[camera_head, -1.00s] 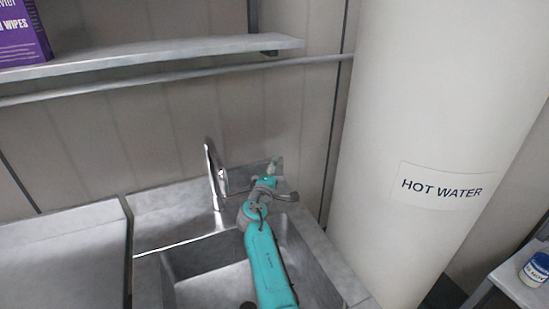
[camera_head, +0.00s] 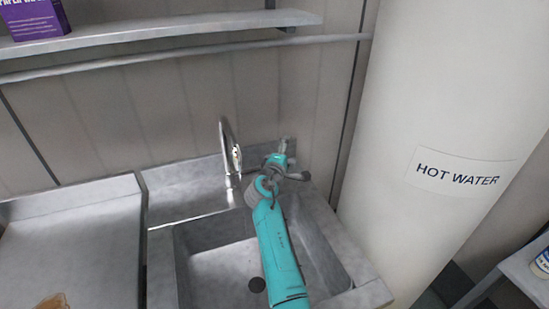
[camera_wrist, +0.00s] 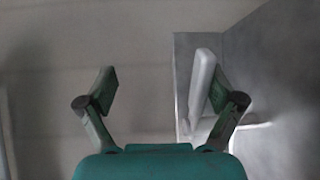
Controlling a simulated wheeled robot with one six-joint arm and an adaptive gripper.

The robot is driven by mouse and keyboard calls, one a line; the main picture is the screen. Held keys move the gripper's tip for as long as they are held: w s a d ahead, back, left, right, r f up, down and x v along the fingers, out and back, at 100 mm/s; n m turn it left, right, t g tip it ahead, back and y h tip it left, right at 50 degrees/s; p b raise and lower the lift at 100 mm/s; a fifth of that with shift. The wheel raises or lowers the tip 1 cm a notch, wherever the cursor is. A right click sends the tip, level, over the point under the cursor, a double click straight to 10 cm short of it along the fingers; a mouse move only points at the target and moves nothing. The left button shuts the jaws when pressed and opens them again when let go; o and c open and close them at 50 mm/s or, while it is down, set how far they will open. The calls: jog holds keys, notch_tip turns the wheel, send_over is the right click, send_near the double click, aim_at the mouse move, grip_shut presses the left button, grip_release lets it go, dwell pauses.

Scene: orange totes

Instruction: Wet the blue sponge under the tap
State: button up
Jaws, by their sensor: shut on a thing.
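The chrome tap (camera_head: 229,150) stands upright at the back of the metal sink (camera_head: 215,275). My gripper (camera_head: 284,148) is at the back edge of the sink, to the right of the tap, small and partly hidden by my arm. In the wrist view my gripper (camera_wrist: 157,80) shows its two green fingers well apart. A light grey bar (camera_wrist: 200,85) lies along the inner side of the right finger; I cannot tell what it belongs to. The blue sponge does not show in either view. No running water is visible.
A metal counter (camera_head: 90,240) lies left of the sink. A shelf with a purple box (camera_head: 35,18) is above on the wall. The large white hot water tank (camera_head: 430,110) closes off the right side. A jar (camera_head: 541,263) stands at the lower right.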

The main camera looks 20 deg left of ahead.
jog(key=shift+s+a+r, duration=0.3)
jog(key=shift+s, duration=1.05)
jog(key=shift+s+a+r, duration=0.25)
jog(key=shift+s+a, duration=0.1)
jog(key=shift+s, duration=1.05)
jog(key=shift+s+a+r, duration=0.3)
jog(key=shift+s, duration=1.05)
jog(key=shift+c, duration=0.5)
jog(key=shift+s+r, duration=0.1)
jog(key=shift+s, duration=0.55)
jog(key=c, duration=0.4)
jog(key=shift+s+a+f, duration=0.15)
jog(key=shift+s+f, duration=0.2)
jog(key=shift+s, duration=0.45)
